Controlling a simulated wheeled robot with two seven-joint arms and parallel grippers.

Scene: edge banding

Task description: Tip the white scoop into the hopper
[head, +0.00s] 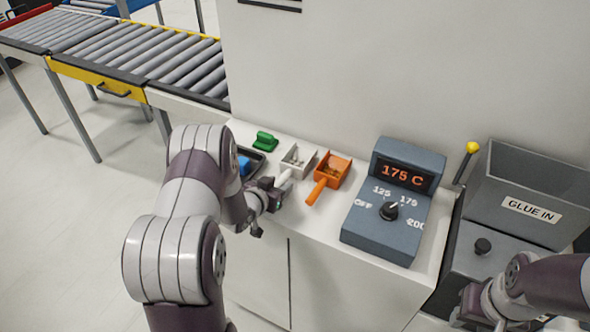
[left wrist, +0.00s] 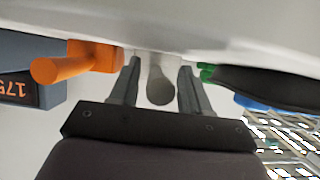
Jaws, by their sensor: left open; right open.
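The white scoop (head: 297,161) lies on the white counter, its handle pointing toward my left gripper. My left gripper (head: 270,205) is open at the counter's front edge. In the left wrist view the scoop's handle (left wrist: 160,85) shows between the two open fingers (left wrist: 158,82), with no clear contact. The grey hopper (head: 528,200), labelled GLUE IN, stands at the right. My right gripper (head: 478,305) is low at the lower right, in front of the hopper's base; its fingers are small and partly cut off.
An orange scoop (head: 333,171) lies just right of the white one. A green object (head: 264,140) and a dark tray (head: 256,157) with a blue item are to the left. The control box (head: 396,200), reading 175 C, stands between scoops and hopper. A yellow-knobbed lever (head: 472,148) rises beside the hopper.

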